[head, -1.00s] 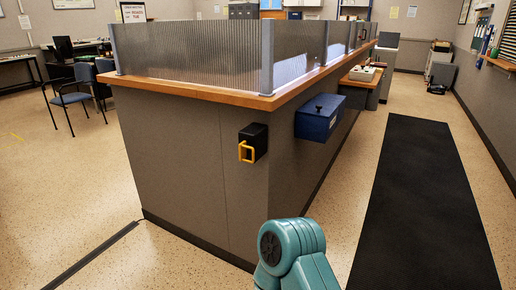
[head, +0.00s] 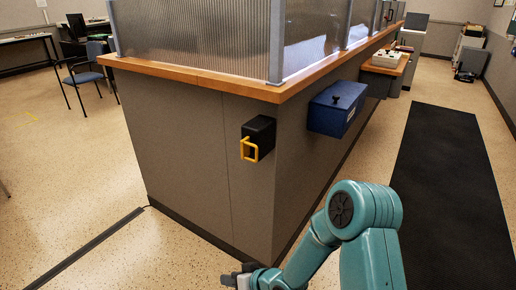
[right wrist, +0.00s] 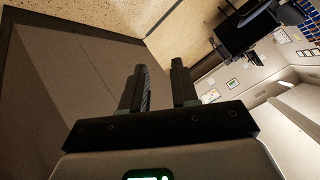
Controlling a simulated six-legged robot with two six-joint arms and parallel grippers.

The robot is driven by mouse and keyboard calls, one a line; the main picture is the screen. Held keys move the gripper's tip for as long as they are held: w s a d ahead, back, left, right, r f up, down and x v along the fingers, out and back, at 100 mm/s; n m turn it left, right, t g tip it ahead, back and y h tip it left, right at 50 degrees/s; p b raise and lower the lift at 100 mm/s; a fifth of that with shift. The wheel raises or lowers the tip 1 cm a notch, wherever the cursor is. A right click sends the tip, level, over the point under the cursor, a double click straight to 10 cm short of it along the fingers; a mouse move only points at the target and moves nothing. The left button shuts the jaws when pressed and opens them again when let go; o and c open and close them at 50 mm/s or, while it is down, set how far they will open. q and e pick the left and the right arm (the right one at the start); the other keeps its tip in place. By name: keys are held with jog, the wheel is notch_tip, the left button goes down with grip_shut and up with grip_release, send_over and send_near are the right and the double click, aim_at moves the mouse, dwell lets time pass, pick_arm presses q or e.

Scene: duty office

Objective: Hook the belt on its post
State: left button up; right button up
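A black belt box (head: 263,134) is fixed near the corner of the grey counter, below its wooden top. A yellow loop (head: 249,149), which looks like the belt's end, sits at the front of the box. No drawn-out belt shows, and I cannot pick out a post. My right gripper (head: 240,278) is at the bottom edge of the head view, low in front of the counter and apart from the loop. In the right wrist view its two fingers (right wrist: 160,88) stand apart with nothing between them. My left gripper is not in view.
The grey counter (head: 190,150) carries ribbed clear panels (head: 195,40). A blue box (head: 336,108) juts from its right side. A black floor mat (head: 440,190) lies at right. A dark floor strip (head: 90,250) runs from the counter's left corner. Blue chairs (head: 85,77) stand at the far left.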

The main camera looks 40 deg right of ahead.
jog(key=w+d+r+n+t, duration=0.1)
jog(key=w+d+r+t, duration=0.1)
jog(key=d+r, duration=0.45)
jog(key=w+d+r+t, duration=0.3)
jog(key=d+r, duration=0.3)
jog(key=r, duration=0.1)
jog(key=n+t, duration=0.3)
jog(key=n, duration=0.1)
send_near(256, 149)
jog(key=shift+m+h, duration=0.3)
jog(key=shift+h, duration=0.1)
jog(key=w, duration=0.3)
jog(key=w+a, duration=0.1)
jog(key=w, duration=0.2)
jog(key=w+a, duration=0.1)
jog(key=w, duration=0.3)
jog(key=shift+f+b, duration=0.2)
jog(key=shift+b, duration=0.2)
grip_shut()
